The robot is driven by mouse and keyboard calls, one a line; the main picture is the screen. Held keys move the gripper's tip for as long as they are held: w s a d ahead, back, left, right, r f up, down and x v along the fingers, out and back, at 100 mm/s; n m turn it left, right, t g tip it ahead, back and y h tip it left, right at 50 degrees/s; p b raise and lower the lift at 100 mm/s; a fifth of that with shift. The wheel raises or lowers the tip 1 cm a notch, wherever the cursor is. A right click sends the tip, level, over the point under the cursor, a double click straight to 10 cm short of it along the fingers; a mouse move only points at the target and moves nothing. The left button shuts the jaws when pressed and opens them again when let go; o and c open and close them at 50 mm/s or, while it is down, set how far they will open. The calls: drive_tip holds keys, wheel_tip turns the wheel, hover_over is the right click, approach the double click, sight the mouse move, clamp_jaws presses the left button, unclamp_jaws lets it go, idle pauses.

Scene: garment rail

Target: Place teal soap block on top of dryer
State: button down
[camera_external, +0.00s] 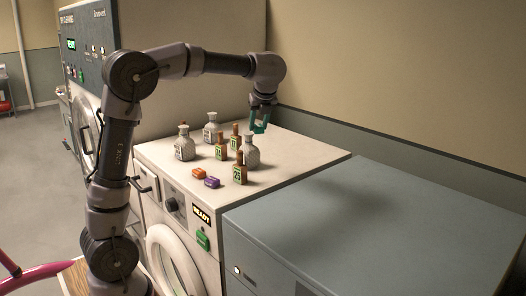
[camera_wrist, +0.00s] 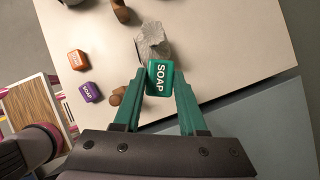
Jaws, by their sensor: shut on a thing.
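The teal soap block (camera_wrist: 159,80) is between the fingertips of my gripper (camera_wrist: 158,88) in the wrist view, with its SOAP label facing the camera. My gripper is shut on it. In the external view my gripper (camera_external: 260,126) is above the back part of the white dryer top (camera_external: 305,155), beyond the bottles. The soap block itself is hard to make out there against the teal fingers. The dryer top also fills much of the wrist view (camera_wrist: 225,45). I cannot tell the exact height of the block over it.
Grey-white bottles (camera_external: 184,147) and brown bottles with green labels (camera_external: 240,172) stand on the dryer. An orange soap block (camera_external: 199,173) and a purple one (camera_external: 212,182) lie near its front edge. The dryer's right side is clear, beside a lower blue-grey machine (camera_external: 370,225).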

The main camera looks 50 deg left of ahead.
drive_tip(key=w+d+m+t+h, duration=0.15)
drive_tip(key=d+m, duration=0.25)
drive_tip(key=d, duration=1.6)
hover_over(303, 192)
drive_tip(key=s+d, duration=0.1)
drive_tip(key=f, duration=1)
drive_tip(key=shift+s+d+f, duration=0.15)
drive_tip(key=shift+s+f, duration=0.05)
drive_tip(key=shift+f, duration=2.35)
drive_tip(key=shift+f, duration=0.15)
drive_tip(key=shift+c, duration=2.3)
unclamp_jaws()
